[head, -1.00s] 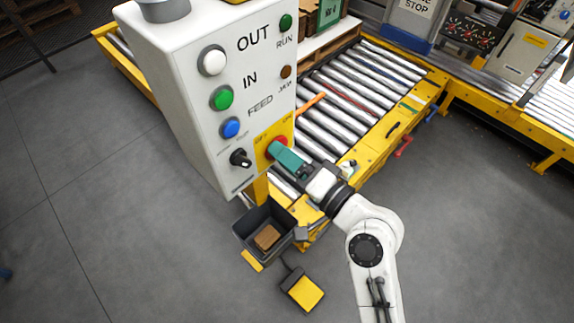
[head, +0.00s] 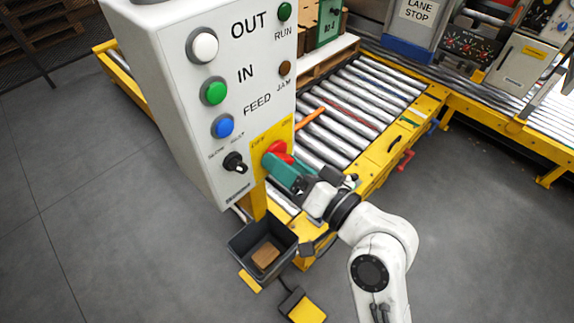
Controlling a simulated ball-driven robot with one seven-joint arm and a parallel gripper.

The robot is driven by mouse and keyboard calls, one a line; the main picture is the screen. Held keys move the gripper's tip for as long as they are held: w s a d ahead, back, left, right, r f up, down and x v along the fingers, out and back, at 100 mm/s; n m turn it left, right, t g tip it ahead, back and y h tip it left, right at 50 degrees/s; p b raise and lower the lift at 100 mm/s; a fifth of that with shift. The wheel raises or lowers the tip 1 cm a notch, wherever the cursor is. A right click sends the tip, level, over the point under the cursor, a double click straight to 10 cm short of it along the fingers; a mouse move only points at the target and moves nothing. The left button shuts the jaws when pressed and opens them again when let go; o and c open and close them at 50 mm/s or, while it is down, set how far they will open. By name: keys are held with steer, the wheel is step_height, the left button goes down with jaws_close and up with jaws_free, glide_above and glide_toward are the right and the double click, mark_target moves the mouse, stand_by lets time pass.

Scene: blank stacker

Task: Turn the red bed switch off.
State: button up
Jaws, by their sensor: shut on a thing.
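The red bed switch (head: 279,149) sits on a yellow plate (head: 259,138) at the lower right of the white control box's front face. The plate has small lettering, hard to read in full. My gripper (head: 271,161), with green-teal fingers, is at the switch and shut on it. The fingers cover the switch's lower part, so its exact angle is partly hidden. My white arm reaches in from the lower right.
The control box (head: 190,90) also carries a white button (head: 204,47), green button (head: 213,92), blue button (head: 223,126) and black selector knob (head: 235,162). A roller conveyor (head: 365,100) stands behind. A dark bin (head: 250,267) and a yellow pedal (head: 303,307) are below.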

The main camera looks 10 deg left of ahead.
steer(key=shift+f, duration=0.15)
steer(key=o, duration=1.1)
steer(key=shift+c, duration=0.2)
steer(key=b+v, duration=0.1)
steer(key=v, duration=0.9)
steer(key=shift+s+d, duration=0.3)
